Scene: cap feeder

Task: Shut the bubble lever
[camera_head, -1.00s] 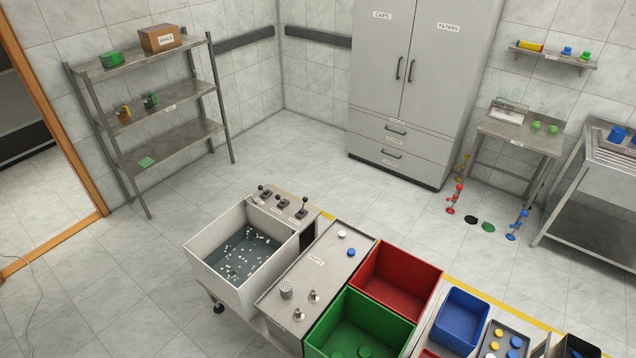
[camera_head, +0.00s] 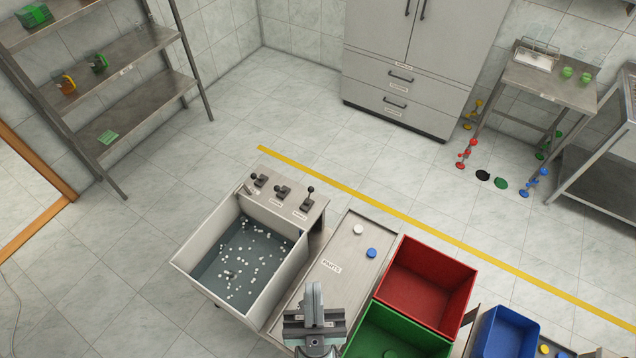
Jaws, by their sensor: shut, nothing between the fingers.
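A grey panel (camera_head: 318,214) at the back edge of the white water tank carries three black levers, a left lever (camera_head: 260,181), a middle lever (camera_head: 283,191) and a right lever (camera_head: 308,201). The right one stands up tall; the left and middle ones look leaned to the left. Their labels are too small to read, so I cannot tell which is the bubble lever. My gripper (camera_head: 314,288) is at the bottom centre, fingers together and empty, over the parts counter and well in front of the levers, apart from them.
The water tank (camera_head: 192,280) holds many small white bits. The parts counter (camera_head: 340,250) bears a white cap (camera_head: 358,230) and a blue cap (camera_head: 371,253). Red (camera_head: 432,257) and green (camera_head: 398,325) bins stand right of it. Open floor lies behind the panel.

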